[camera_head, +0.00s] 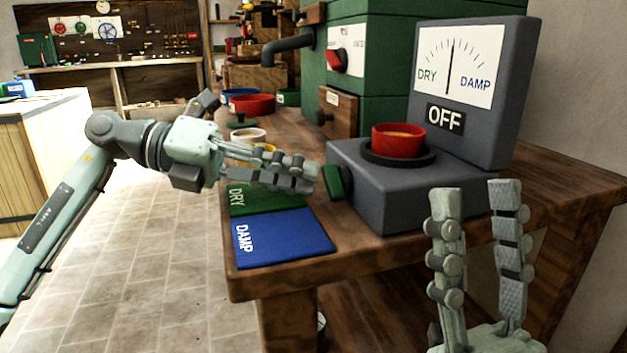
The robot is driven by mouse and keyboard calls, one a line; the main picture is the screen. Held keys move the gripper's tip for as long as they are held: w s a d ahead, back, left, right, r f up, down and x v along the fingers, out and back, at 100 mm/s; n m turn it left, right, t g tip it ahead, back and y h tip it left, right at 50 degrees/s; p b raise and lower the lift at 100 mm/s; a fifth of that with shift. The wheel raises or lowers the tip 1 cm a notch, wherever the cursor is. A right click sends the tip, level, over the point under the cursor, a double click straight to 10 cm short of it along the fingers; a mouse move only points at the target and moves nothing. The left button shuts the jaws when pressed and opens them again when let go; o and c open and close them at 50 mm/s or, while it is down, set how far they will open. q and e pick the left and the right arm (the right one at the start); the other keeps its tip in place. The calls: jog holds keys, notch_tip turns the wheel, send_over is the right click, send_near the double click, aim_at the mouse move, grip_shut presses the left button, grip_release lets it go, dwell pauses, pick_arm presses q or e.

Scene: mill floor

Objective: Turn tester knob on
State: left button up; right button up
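The grey tester (470,120) stands on the wooden bench, its sign reading OFF and its dial needle near upright between DRY and DAMP. A red cup (398,138) with light contents sits in the dark ring on its base. The green tester knob (334,184) is on the base's left side. My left gripper (312,177) points right, with its fingertips right beside the knob; contact is unclear. Its fingers look close together, seen nearly edge-on, and their gap cannot be judged. My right gripper (475,187) is open, empty and upright in front of the tester.
A green DRY mat and a blue DAMP mat (285,238) lie at the bench's front left, partly under my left gripper. A green machine with a red switch (335,60) stands behind. Bowls, including a red one (252,104), sit farther back. The floor at left is clear.

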aim_at(336, 182)
pick_arm(q)
jog(key=shift+x, duration=1.3)
grip_shut()
